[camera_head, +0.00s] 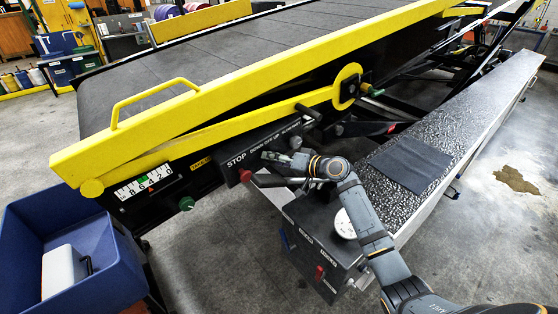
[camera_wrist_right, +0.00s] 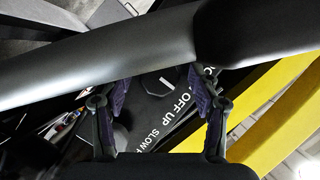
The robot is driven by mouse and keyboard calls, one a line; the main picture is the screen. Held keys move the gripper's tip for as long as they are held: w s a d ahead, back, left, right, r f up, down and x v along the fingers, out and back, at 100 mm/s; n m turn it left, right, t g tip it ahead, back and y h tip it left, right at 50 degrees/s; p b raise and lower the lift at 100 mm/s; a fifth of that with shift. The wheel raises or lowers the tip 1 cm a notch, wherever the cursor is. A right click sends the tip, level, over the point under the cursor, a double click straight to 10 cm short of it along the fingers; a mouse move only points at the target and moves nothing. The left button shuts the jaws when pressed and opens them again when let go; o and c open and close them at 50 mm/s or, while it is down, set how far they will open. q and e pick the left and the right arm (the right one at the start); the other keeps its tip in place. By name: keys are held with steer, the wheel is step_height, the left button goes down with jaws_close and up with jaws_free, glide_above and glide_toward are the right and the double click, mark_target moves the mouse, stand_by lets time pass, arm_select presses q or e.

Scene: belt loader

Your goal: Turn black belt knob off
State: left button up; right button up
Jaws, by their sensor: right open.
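The black control panel (camera_head: 229,171) below the yellow rail carries white lettering such as STOP, partly covered by my right gripper (camera_head: 268,162). In the right wrist view the panel lettering (camera_wrist_right: 180,110) reads OFF, UP and SLOW. A dark faceted knob (camera_wrist_right: 158,83) shows between the fingers, partly hidden by a dark bar across the picture. I cannot tell for certain that it is the belt knob, or its setting. My right gripper (camera_wrist_right: 160,95) is open around the space by this knob, with purple finger pads; contact is not clear. My left gripper is not in view.
A red button (camera_head: 246,175) and a green knob (camera_head: 186,203) sit at the panel's left. The yellow rail (camera_head: 230,105) runs above it. A second control box (camera_head: 310,250) with a red switch stands below my right arm. A blue bin (camera_head: 100,240) stands lower left.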

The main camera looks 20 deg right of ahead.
steer(key=v, duration=1.2)
steer(key=shift+d, duration=0.1)
